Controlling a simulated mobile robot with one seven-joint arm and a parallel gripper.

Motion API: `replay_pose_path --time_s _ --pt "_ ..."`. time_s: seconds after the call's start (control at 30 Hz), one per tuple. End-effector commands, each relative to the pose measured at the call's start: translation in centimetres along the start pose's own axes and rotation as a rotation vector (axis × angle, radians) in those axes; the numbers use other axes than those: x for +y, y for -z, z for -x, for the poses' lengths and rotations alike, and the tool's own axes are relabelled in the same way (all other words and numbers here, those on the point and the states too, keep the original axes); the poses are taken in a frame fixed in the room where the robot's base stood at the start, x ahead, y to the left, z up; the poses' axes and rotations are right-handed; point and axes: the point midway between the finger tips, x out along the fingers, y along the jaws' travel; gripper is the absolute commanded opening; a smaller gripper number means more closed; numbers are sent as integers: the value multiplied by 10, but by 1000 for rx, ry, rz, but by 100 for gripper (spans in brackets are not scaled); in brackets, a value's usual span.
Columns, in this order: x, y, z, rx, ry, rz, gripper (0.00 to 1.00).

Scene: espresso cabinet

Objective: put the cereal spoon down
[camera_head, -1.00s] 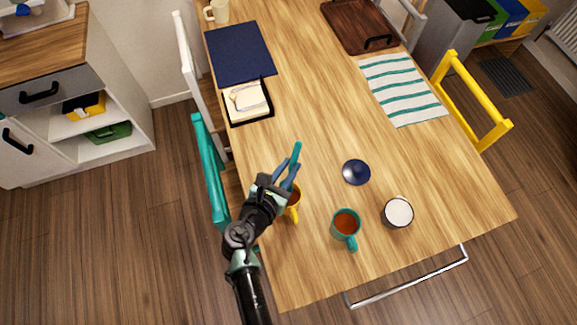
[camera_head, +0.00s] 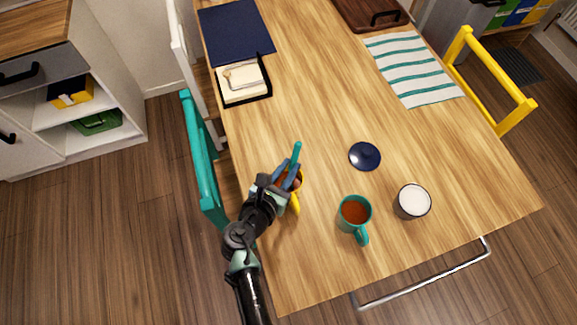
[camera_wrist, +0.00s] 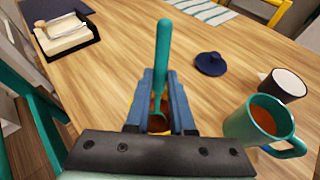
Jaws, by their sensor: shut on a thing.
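The cereal spoon (camera_head: 297,153) has a teal handle that sticks up between the fingers of my gripper (camera_head: 287,175). In the wrist view the teal spoon handle (camera_wrist: 163,50) stands nearly upright between the two blue fingers of my gripper (camera_wrist: 161,100), which are shut on it. Its lower end goes down toward a yellow mug (camera_head: 295,203) with brown contents, under my gripper. The mug also shows partly in the wrist view (camera_wrist: 157,124). My gripper hides much of the mug, so I cannot tell whether the spoon touches it.
A teal mug (camera_head: 354,214) with brown liquid and a dark cup with a white top (camera_head: 413,201) stand to the right. A dark blue lid (camera_head: 364,156) lies behind them. A striped cloth (camera_head: 414,70), a black tray (camera_head: 244,82) and a navy mat (camera_head: 236,32) lie farther back. The table middle is clear.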

Motion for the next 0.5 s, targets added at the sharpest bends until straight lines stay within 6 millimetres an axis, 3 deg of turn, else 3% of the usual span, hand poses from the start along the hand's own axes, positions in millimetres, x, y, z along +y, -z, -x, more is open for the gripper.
replay_pose_path --time_s 0.1,0.43,0.47,0.5 --pt "0 10 -4 0 0 0 0" --pt "0 10 -4 0 0 0 0" --pt "0 10 -4 0 0 0 25" --pt "0 10 -4 0 0 0 32"
